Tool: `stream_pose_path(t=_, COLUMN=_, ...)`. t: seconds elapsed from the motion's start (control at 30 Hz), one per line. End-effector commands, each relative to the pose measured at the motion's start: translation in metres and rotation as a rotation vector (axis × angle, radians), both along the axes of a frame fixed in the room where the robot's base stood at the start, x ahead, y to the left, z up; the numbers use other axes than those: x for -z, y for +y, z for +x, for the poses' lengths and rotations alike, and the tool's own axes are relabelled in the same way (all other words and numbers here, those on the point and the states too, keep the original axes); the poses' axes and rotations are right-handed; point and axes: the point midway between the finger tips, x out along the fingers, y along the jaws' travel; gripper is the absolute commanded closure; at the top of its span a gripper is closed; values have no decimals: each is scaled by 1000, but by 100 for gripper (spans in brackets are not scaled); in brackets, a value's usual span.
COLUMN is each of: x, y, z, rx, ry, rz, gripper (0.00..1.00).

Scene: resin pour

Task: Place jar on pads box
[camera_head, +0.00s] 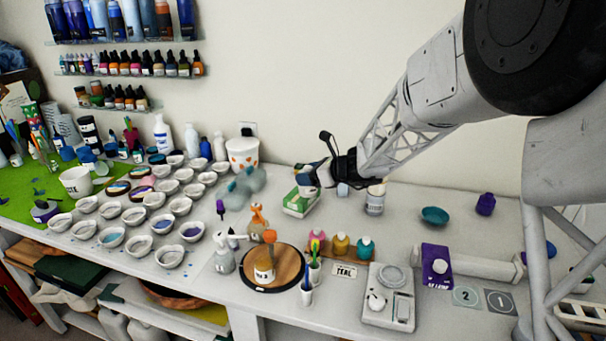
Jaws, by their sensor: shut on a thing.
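The pads box (301,202), green and white, lies on the white table near the wall, right of the big spotted pot. The dark fingers and hand hide much of the jar. I cannot tell whether the jar touches the box top or hangs just above it.
A white labelled canister (375,198) stands close right of my gripper. A spotted pot (243,154) and teal glassy pieces (246,184) stand to the left. Small colored bottles (341,244) and a round wooden board (287,258) are in front. Many small cups fill the left.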

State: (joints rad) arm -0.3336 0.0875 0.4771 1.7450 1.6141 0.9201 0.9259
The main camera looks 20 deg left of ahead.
Motion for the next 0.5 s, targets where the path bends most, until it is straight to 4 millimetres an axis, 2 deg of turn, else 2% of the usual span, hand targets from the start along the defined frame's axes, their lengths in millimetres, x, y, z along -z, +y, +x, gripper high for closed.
stream_pose_path(t=0.5, x=7, y=32, z=60, rx=0, ry=-1, rz=0, gripper=72)
